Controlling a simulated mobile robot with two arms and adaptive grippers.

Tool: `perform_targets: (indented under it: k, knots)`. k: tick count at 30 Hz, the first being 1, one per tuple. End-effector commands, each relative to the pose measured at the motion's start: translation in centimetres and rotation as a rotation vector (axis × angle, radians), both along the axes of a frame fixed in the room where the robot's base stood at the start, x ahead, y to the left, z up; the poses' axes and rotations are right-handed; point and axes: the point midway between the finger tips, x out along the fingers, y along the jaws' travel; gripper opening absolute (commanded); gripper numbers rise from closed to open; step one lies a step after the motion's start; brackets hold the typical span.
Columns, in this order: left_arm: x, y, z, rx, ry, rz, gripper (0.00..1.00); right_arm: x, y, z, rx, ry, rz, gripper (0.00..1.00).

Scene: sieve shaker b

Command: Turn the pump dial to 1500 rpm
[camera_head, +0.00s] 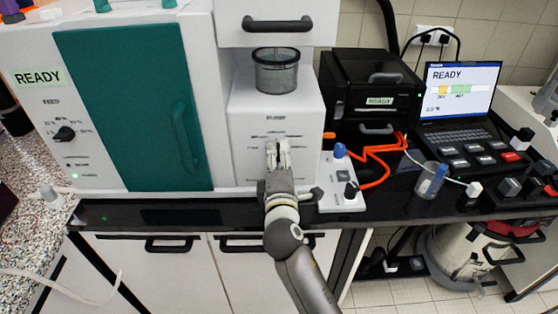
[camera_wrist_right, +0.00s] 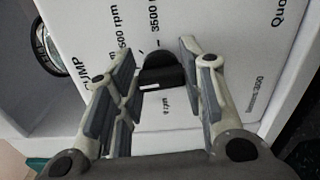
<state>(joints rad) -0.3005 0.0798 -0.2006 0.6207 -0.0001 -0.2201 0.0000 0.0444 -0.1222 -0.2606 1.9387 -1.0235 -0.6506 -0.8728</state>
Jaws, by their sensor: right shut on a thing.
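The pump dial (camera_wrist_right: 162,72) is a black knob on a white panel (camera_wrist_right: 190,22), seen in the right wrist view between my right fingers. A white line on the knob shows near its lower left edge. A label ending in "500 rpm" is at its upper left and "3500 rpm" at its upper right; a label below is partly hidden. My right gripper (camera_wrist_right: 158,85) is shut on the dial. In the head view, the right gripper (camera_head: 278,155) is at the front of the white pump unit (camera_head: 301,115) and hides the dial. My left gripper is not in view.
A grey sieve cup (camera_head: 276,72) stands on the pump unit. The green-doored cabinet (camera_head: 125,100) is to its left. A small white control box (camera_head: 342,168) with knobs and orange cable (camera_head: 373,165) are close on the right. A laptop (camera_head: 460,100) reads READY.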

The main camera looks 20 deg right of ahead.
Motion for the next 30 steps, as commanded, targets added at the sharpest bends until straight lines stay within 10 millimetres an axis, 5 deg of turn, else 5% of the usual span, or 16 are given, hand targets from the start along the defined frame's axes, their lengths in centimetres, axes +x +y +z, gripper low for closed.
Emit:
perform_targets:
  k: [23, 24, 28, 30]
  knots:
    - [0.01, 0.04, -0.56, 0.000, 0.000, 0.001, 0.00, -0.02, 0.00, -0.23, 0.092, -0.022, 0.000, 0.13]
    - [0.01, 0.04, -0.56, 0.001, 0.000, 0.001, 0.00, -0.02, 0.00, -0.23, 0.092, -0.022, 0.000, 0.42]
    - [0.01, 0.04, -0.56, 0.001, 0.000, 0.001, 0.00, -0.01, 0.00, -0.19, 0.091, -0.023, 0.000, 0.59]
    - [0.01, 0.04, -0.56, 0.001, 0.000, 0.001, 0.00, -0.01, 0.01, -0.16, 0.091, -0.024, 0.000, 0.59]
